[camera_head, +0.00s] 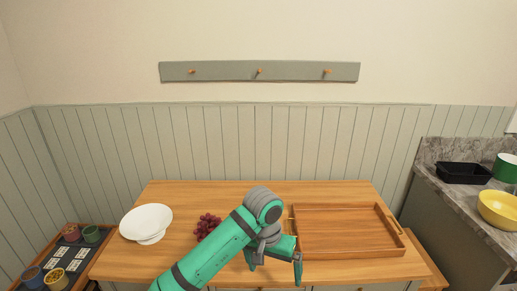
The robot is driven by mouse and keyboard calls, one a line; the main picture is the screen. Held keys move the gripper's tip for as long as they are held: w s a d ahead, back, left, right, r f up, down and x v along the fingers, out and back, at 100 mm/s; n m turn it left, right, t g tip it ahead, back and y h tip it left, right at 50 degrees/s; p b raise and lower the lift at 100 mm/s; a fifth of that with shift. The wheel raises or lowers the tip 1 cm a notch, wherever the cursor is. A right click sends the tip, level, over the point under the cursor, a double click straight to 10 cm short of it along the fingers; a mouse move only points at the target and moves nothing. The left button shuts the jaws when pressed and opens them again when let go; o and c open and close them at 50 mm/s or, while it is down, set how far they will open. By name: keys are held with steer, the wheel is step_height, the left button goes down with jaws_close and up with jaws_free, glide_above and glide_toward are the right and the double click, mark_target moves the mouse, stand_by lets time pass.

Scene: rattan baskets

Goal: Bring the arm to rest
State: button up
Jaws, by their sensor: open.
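My arm (215,252) is teal with grey joints and reaches up from the bottom of the head view over the wooden table. My gripper (275,270) points down near the table's front edge, with its two fingers apart and nothing between them. It is left of a wooden tray (398,232) and right of a bunch of red grapes (207,224). The grapes are partly hidden behind my arm.
A white footed bowl (146,222) stands on the table's (180,195) left side. Small pots sit on a lower surface at far left. A marble counter (445,200) at right holds a black pan (462,173), yellow bowl (498,210) and green container (506,167). The table's back strip is clear.

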steer(key=d+f+n+t+h, duration=0.25)
steer(key=d+t+h, duration=0.65)
steer(key=d, duration=1.4)
steer(key=s+a+f+n+t+y, duration=0.35)
steer(key=s+a+f, duration=0.25)
steer(key=s+a, duration=0.3)
steer(key=s+a+f+n+t+y, duration=0.2)
steer(key=s+a+f+n+y, duration=0.35)
steer(key=s, duration=0.55)
steer(key=s+a+r+m, duration=0.1)
steer(key=s+a+m, duration=0.2)
steer(key=s+a, duration=0.3)
steer(key=s+a+r+m+y, duration=0.1)
steer(key=s+a+m, duration=0.2)
steer(key=s+a, duration=0.4)
steer(key=s, duration=0.6)
steer(key=shift+r+m, duration=0.25)
steer(key=shift+m, duration=0.1)
